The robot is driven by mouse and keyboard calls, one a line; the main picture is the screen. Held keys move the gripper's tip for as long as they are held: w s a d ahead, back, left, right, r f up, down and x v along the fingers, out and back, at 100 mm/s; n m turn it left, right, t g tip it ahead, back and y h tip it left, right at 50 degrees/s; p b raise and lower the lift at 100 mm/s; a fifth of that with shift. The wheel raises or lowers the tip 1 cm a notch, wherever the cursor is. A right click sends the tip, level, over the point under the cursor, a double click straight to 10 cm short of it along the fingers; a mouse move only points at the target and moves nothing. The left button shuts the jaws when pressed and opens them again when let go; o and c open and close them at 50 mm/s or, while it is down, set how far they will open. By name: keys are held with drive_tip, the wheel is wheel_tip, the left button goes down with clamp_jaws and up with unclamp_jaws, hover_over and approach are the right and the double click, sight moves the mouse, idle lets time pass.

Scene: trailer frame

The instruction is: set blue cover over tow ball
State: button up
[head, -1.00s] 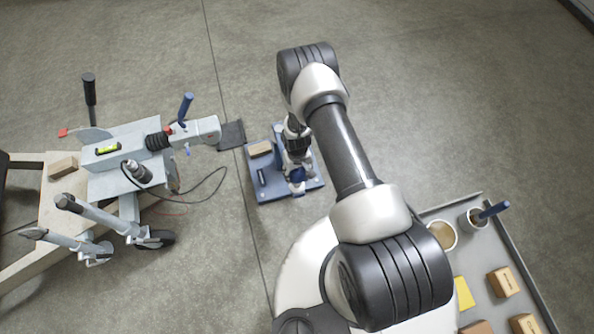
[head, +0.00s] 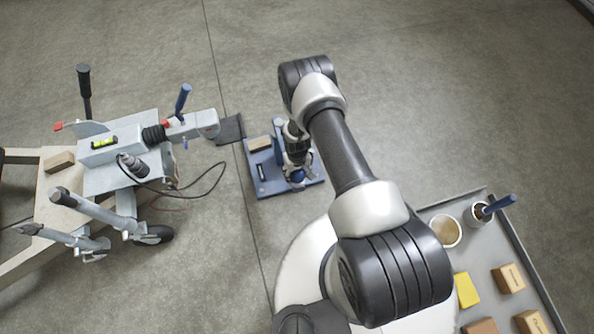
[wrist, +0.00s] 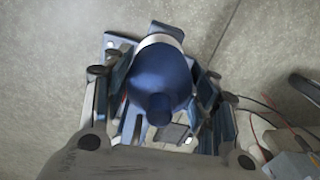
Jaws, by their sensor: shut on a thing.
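The blue cover (wrist: 160,80) is a rounded dark blue cap with a knob on its end and a pale band at its far edge. It fills the middle of the wrist view. My gripper (head: 297,170) is shut on it, with a finger on each side. In the head view the cover (head: 297,178) is a small blue spot below my gripper, over the blue base plate (head: 272,184). I cannot make out the tow ball; the cover, gripper and arm hide much of the plate. Whether the cover touches anything beneath is unclear.
A blue post (head: 278,135) and a wooden block (head: 260,144) are on the plate. Left stands the grey trailer coupling (head: 205,123) with handles and a looping cable. Right is a grey tray (head: 510,255) with cups and blocks. Floor behind the plate is clear.

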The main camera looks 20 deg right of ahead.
drive_tip(key=shift+f, duration=0.1)
drive_tip(key=o, duration=1)
wheel_tip(320, 180, up, 12)
idle(0.5)
idle(0.4)
